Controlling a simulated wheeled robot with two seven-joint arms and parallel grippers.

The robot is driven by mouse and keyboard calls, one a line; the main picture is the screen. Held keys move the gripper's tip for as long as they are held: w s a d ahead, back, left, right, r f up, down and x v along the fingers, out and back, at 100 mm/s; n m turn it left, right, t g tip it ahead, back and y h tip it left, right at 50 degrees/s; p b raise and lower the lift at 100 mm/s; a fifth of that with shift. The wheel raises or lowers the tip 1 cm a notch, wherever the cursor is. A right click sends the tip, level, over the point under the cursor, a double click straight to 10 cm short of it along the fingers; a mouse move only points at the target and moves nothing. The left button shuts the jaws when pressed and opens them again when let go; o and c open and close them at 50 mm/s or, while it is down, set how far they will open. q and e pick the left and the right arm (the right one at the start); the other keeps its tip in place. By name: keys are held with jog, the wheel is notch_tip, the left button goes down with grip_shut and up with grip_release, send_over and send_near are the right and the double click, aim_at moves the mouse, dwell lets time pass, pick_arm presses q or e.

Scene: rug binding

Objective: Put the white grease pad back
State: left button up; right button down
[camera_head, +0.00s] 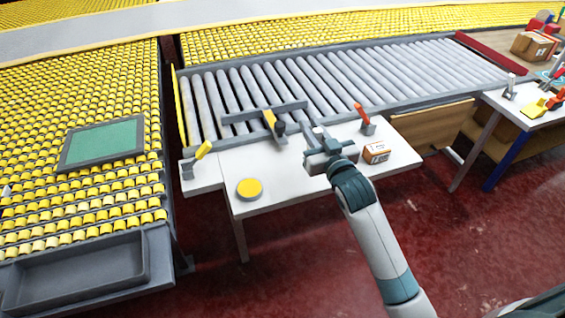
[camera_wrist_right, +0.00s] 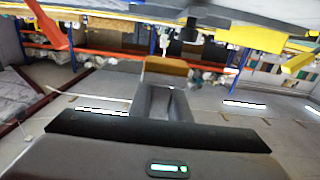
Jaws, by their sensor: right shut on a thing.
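My right gripper (camera_head: 318,140) is above the middle of the white table (camera_head: 215,172) in the head view. It is shut on a small pale piece (camera_head: 318,130) that looks like the white grease pad; the fingers hide much of it. In the right wrist view a tan block (camera_wrist_right: 165,66) shows at the end of the gripper's fingers (camera_wrist_right: 163,102); I cannot tell whether it is part of the held thing. A round tin with a yellow top (camera_head: 249,188) stands on the table's front left. My left gripper is not in view.
A cardboard box (camera_head: 376,153) and a red-handled tool (camera_head: 363,118) stand right of the gripper. A grey bar fixture (camera_head: 240,117) and a yellow-handled piece (camera_head: 203,150) are to its left. A roller conveyor (camera_head: 325,78) runs behind. The table's front middle is clear.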

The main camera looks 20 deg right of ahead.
jog(key=a+f, duration=0.1)
jog(key=a, duration=0.1)
jog(key=a+f, duration=0.2)
jog(key=a, duration=0.1)
jog(key=a+f, duration=0.1)
jog(key=a, duration=0.1)
jog(key=shift+s+a+f+p, duration=0.2)
jog(key=shift+s+a+p, duration=0.05)
jog(key=shift+p, duration=0.15)
jog(key=shift+a+f, duration=0.3)
jog(key=shift+a, duration=0.15)
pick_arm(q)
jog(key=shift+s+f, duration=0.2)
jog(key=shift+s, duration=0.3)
